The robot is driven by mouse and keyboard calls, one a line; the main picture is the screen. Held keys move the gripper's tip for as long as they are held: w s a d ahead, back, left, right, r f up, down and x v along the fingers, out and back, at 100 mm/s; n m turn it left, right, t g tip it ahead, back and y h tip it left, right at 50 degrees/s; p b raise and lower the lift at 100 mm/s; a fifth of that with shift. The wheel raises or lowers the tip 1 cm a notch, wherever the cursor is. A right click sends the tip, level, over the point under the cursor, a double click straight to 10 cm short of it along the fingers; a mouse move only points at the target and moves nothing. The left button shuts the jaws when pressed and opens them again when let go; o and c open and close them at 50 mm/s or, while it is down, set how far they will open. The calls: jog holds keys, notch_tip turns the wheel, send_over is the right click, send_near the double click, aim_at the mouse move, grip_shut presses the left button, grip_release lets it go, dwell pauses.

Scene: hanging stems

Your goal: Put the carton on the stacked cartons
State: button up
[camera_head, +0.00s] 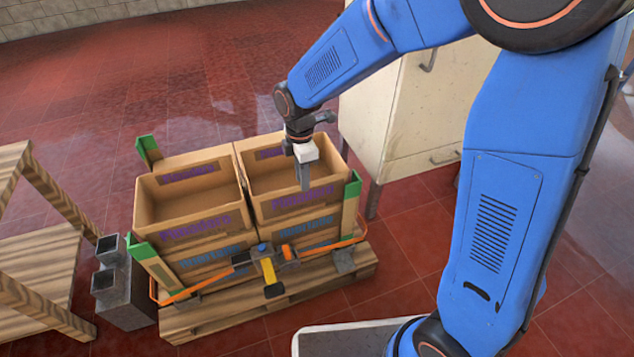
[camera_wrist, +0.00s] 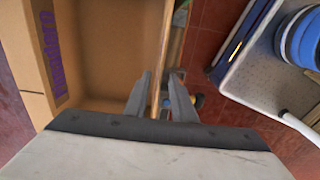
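Two open brown cartons with purple print stand side by side: the left top carton (camera_head: 190,183) and the right top carton (camera_head: 290,203). Each sits on a lower carton with blue print, the left one (camera_head: 208,254) and the right one (camera_head: 308,228). My gripper (camera_head: 303,186) points down at the front wall of the right top carton. In the wrist view my gripper (camera_wrist: 160,82) is open, with one finger inside the carton and one outside. The carton wall (camera_wrist: 162,55) runs between them, with narrow gaps that seem to show.
The stacks stand on a wooden pallet (camera_head: 290,295) with green corner posts (camera_head: 351,188) and an orange strap with a yellow-handled ratchet (camera_head: 270,272). Grey blocks (camera_head: 120,285) and a wooden rack (camera_head: 40,255) are left. A cream cabinet (camera_head: 408,115) stands close behind right.

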jog(key=s+d+r+m+t, duration=0.1)
jog(key=s+d+r+m, duration=0.35)
jog(key=d+r, duration=0.3)
jog(key=s+d+r+m+t, duration=0.1)
jog(key=s+d+r+m, duration=0.2)
jog(key=d+r+m, duration=0.45)
jog(key=s+d+r+m+t, duration=0.1)
jog(key=s+d+m+t, duration=0.1)
jog(key=s+d+m, duration=0.7)
jog(key=s+d, duration=0.3)
jog(key=s, duration=0.3)
jog(key=shift+s+d+r+t, duration=0.25)
jog(key=shift+d+r+t, duration=0.05)
jog(key=shift+d+t, duration=0.1)
